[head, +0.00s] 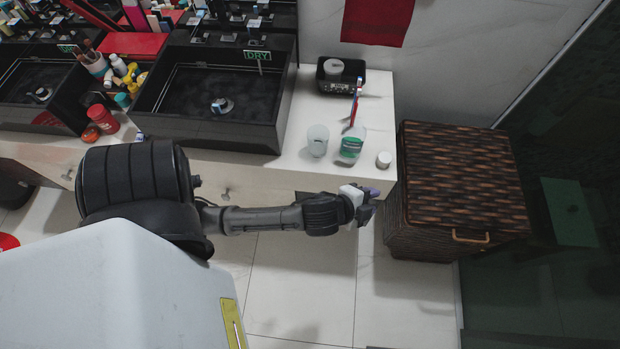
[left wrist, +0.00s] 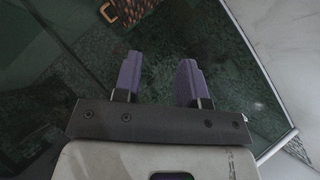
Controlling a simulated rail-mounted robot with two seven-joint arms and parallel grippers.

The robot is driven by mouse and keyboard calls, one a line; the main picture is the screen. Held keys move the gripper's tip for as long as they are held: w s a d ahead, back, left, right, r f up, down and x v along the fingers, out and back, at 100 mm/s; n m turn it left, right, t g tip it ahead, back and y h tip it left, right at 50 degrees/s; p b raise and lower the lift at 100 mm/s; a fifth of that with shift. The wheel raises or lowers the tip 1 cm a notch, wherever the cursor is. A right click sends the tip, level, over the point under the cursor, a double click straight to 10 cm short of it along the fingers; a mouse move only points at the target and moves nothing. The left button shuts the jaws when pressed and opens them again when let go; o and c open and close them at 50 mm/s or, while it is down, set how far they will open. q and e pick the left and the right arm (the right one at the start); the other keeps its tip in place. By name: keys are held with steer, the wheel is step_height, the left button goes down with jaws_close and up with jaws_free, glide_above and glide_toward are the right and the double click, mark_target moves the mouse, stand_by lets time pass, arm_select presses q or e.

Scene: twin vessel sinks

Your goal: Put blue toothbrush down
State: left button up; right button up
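A slim toothbrush-like item (head: 355,104), red and blue with a pale tip, stands on the white counter (head: 290,150) between a black tray and a green-labelled bottle. Whether it is one brush or two, and whether it leans on the bottle, I cannot tell. My left gripper (head: 368,192) is just off the counter's front edge, in front of the bottle and apart from the brush. In the left wrist view, its purple fingers (left wrist: 159,82) are spread with nothing between them. My right gripper is not in view.
A frosted cup (head: 318,141), the bottle (head: 352,145) and a white jar (head: 384,159) stand near the counter's front. The black tray (head: 341,76) is behind them. A black sink (head: 205,105) is left; a wicker hamper (head: 460,185) is right of my gripper.

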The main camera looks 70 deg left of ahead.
arm_select(q)
steer(key=s+d+f+n+g+h, duration=0.1)
steer(key=s+n+g, duration=0.3)
steer(key=s, duration=0.4)
steer(key=s+d+f+n+g+h, duration=0.1)
steer(key=s+d+f+n+g, duration=0.1)
steer(key=s, duration=0.7)
steer(key=shift+s+f+n+g, duration=0.25)
steer(key=shift+f+n+g, duration=0.6)
steer(key=shift+g, duration=0.25)
